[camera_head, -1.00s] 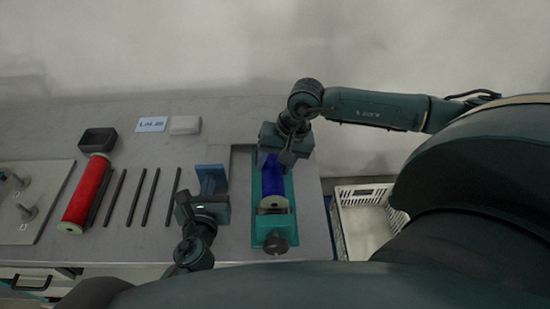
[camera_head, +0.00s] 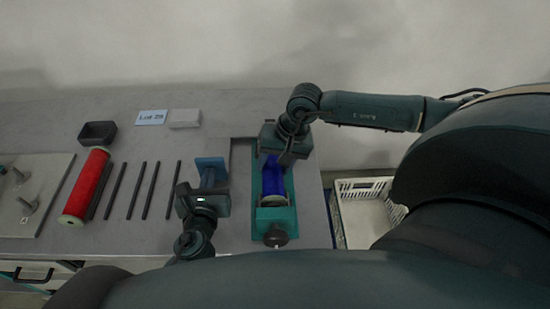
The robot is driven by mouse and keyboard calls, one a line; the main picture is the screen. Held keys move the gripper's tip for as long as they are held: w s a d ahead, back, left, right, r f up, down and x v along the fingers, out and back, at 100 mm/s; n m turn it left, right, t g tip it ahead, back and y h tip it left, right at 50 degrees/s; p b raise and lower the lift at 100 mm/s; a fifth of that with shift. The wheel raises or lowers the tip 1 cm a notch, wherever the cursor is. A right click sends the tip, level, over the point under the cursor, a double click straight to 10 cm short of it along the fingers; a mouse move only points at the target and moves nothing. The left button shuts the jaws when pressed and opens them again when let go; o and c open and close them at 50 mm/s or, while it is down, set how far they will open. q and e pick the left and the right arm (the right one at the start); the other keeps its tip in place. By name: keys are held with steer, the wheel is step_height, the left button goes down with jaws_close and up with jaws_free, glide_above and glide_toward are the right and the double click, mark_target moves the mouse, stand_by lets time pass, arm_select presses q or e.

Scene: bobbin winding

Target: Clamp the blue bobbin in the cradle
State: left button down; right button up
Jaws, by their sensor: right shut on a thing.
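The blue bobbin (camera_head: 273,182) lies lengthwise in the teal cradle (camera_head: 257,225) on the right part of the bench. A dark round knob (camera_head: 276,237) is at the cradle's near end. My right gripper (camera_head: 287,158) is over the bobbin's far end and is shut on it; its fingertips and the far end are partly hidden. My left gripper (camera_head: 208,188) is left of the cradle, just in front of a blue-grey fixture (camera_head: 211,166). I cannot tell whether its fingers are open or touch that fixture.
A red bobbin (camera_head: 87,187), several dark rods (camera_head: 134,192) and a plate with pegs (camera_head: 45,187) lie to the left. A dark tray (camera_head: 97,134), a "Lot 28" card (camera_head: 151,117) and a grey block (camera_head: 184,118) are behind. A white crate (camera_head: 362,215) stands beyond the right edge.

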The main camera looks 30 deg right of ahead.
arm_select(q)
steer(key=shift+r, duration=0.15)
arm_select(e)
steer(key=o, duration=1.2)
steer(key=v, duration=0.8)
arm_select(q)
steer(key=shift+f+p+v, duration=0.2)
steer(key=shift+p+v, duration=0.1)
steer(key=shift+v, duration=0.85)
steer(key=shift+f+p+v, duration=0.25)
steer(key=shift+p+v, duration=0.1)
steer(key=shift+v, duration=0.8)
steer(key=shift+f+p+v, duration=0.2)
steer(key=shift+p+v, duration=0.1)
steer(key=shift+v, duration=0.85)
arm_select(e)
steer(key=shift+r, duration=0.9)
arm_select(q)
steer(key=shift+s+f, duration=0.1)
steer(key=shift+f, duration=0.05)
